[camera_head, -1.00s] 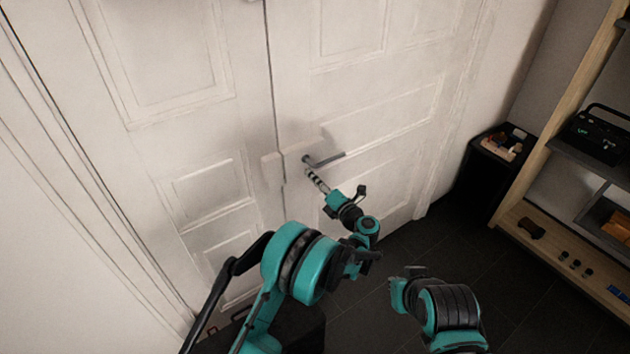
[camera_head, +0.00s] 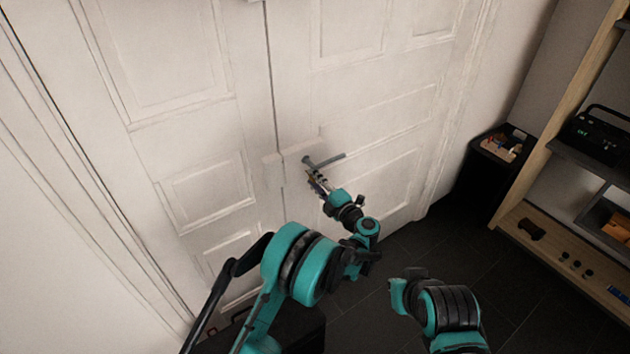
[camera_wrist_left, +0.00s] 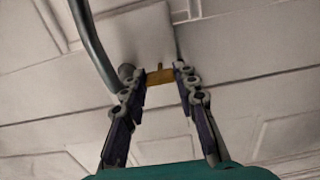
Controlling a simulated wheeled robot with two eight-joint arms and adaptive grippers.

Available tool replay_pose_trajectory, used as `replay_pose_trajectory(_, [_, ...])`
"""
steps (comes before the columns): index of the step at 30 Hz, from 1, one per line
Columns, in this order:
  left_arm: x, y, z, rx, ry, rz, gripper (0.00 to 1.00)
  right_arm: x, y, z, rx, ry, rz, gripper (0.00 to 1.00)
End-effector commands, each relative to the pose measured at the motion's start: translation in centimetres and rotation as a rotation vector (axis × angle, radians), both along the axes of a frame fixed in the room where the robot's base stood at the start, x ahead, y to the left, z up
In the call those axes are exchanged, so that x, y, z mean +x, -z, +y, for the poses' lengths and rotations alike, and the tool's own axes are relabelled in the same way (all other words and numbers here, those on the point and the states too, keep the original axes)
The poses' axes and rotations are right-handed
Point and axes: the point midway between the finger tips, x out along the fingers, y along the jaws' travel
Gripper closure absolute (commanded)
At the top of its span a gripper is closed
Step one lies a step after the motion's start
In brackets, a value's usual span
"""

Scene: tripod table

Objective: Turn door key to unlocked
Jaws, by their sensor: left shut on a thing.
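The door key (camera_wrist_left: 160,76) is a small brass-coloured piece between my left fingertips in the left wrist view. A thin upright bit shows above it. My left gripper (camera_head: 314,180) is shut on it, close to the white door (camera_head: 380,120) and just below the grey lever handle (camera_head: 330,160). In the left wrist view the handle (camera_wrist_left: 92,45) curves past the left finger, and the left gripper (camera_wrist_left: 160,78) has a finger on each side of the key. In the head view the key is too small to make out. My right gripper is not visible.
A second white door leaf (camera_head: 190,130) stands to the left of the seam. At right are a black bin (camera_head: 480,175) with items on top and a wooden shelf (camera_head: 560,250) holding a dark box (camera_head: 600,135). Dark floor between is clear.

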Motion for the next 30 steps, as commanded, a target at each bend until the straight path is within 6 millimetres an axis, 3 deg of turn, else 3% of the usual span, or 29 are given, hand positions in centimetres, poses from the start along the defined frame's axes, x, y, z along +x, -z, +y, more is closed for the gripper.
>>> replay_pose_trajectory(9, [0.0,0.0,0.0,0.002,0.001,0.000,1.00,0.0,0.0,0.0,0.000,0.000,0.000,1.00])
replay_pose_trajectory(10, [0.0,0.0,0.0,0.001,0.001,0.000,0.63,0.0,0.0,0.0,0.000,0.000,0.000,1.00])
replay_pose_trajectory(12, [0.0,0.0,0.0,0.001,0.001,0.000,0.50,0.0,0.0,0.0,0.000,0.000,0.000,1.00])
replay_pose_trajectory(23, [-0.2,0.0,-0.2,0.001,0.001,0.000,0.50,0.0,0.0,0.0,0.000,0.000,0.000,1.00])
replay_pose_trajectory(30, [-2.7,0.0,-1.9,0.000,0.003,0.000,0.50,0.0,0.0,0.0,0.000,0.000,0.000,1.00])
